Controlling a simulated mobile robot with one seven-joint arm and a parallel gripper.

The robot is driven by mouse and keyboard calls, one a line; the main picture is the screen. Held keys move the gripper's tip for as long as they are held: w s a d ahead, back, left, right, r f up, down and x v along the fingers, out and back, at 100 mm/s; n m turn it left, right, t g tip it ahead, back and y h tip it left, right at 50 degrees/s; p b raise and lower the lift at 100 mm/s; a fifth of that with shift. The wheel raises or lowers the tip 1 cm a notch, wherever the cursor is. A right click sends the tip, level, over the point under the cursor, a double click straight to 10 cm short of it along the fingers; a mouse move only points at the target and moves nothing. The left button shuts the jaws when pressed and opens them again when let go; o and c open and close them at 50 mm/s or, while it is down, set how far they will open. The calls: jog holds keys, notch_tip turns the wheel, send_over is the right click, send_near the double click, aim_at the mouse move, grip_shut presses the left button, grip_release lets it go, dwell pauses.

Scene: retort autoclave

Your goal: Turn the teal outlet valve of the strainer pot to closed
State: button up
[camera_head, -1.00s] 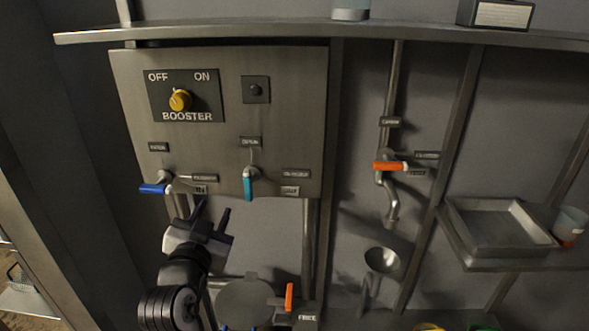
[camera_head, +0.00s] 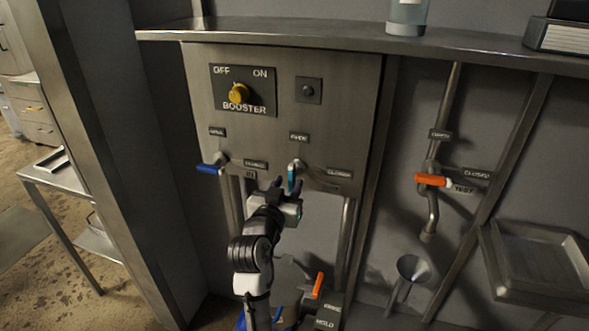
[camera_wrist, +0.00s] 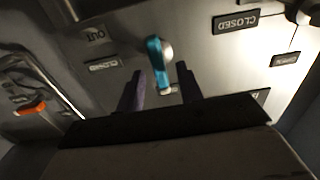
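The teal valve lever (camera_head: 292,177) hangs straight down from its pivot on the lower part of the metal panel, with a small label above it and a "CLOSED" label (camera_head: 339,174) to its right. In the wrist view the teal lever (camera_wrist: 158,63) has its lower end between the two dark fingers of my gripper (camera_wrist: 162,85). The fingers stand apart, and a gap shows on each side of the lever. In the head view my gripper (camera_head: 284,187) is right at the lever and hides its lower end.
A blue-handled valve (camera_head: 210,169) sits to the left on the same panel, below the yellow booster knob (camera_head: 239,93). An orange-handled valve (camera_head: 432,180) is on a pipe to the right. Below are a funnel (camera_head: 412,268) and another orange lever (camera_head: 318,285).

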aim_at(290, 181)
jog(key=p+x, duration=0.1)
jog(key=x, duration=0.4)
jog(key=shift+w+d, duration=0.1)
jog(key=shift+w, duration=0.05)
grip_shut()
